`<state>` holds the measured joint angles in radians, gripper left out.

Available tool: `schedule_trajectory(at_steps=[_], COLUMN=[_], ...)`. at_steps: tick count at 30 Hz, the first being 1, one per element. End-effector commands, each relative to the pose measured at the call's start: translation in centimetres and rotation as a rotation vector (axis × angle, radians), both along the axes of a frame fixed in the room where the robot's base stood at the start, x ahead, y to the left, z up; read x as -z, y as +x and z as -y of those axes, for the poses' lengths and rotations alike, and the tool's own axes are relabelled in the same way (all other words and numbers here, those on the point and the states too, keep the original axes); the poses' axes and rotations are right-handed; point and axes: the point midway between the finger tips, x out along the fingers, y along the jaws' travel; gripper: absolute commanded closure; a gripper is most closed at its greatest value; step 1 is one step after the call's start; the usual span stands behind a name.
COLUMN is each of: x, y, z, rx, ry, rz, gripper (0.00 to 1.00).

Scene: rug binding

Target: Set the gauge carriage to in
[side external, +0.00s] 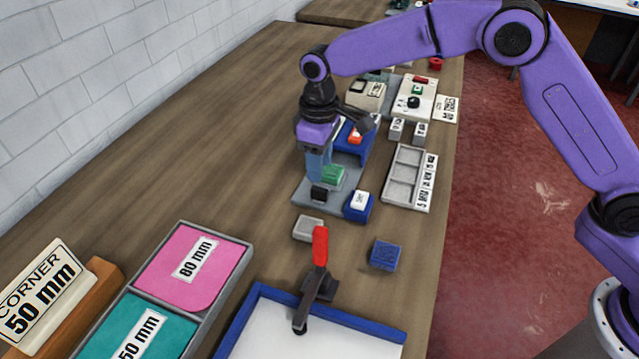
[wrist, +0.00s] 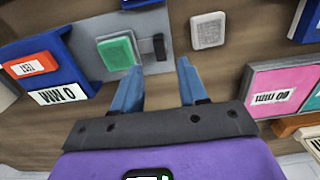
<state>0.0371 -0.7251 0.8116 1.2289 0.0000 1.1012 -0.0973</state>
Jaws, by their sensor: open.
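The gauge stands on a grey plate (side external: 300,197) (wrist: 103,68). A green-topped block (side external: 333,174) sits on the plate, apparently the gauge carriage, with a black knob (side external: 319,192) beside it. In the wrist view the green block (wrist: 116,50) is left of my fingers, and the black knob (wrist: 159,47) is just beyond the gap between them. A blue housing (side external: 359,148) with a red TEST button (wrist: 30,64) and a "0 MM" label (wrist: 58,95) stands at one end. My gripper (side external: 318,176) (wrist: 158,75) is open and empty, pointing down above the plate near the knob. Contact is unclear.
A blue block with a white top (side external: 359,201), a light grey pad (side external: 308,228) (wrist: 208,30) and a blue cube (side external: 386,255) are close by. A grey compartment tray (side external: 405,170) is to the right.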

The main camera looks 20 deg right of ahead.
Motion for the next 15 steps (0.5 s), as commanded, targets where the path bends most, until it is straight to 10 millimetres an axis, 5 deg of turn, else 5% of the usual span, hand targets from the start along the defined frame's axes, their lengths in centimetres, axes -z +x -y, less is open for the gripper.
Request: schedule_trajectory(at_steps=[6, 15], x=[4.0, 6.4], y=[-0.1, 0.0], z=[0.1, 0.0], rx=[0.001, 0.001], ry=[-0.003, 0.0], rz=[-0.003, 0.0], gripper=[0.57, 0.57])
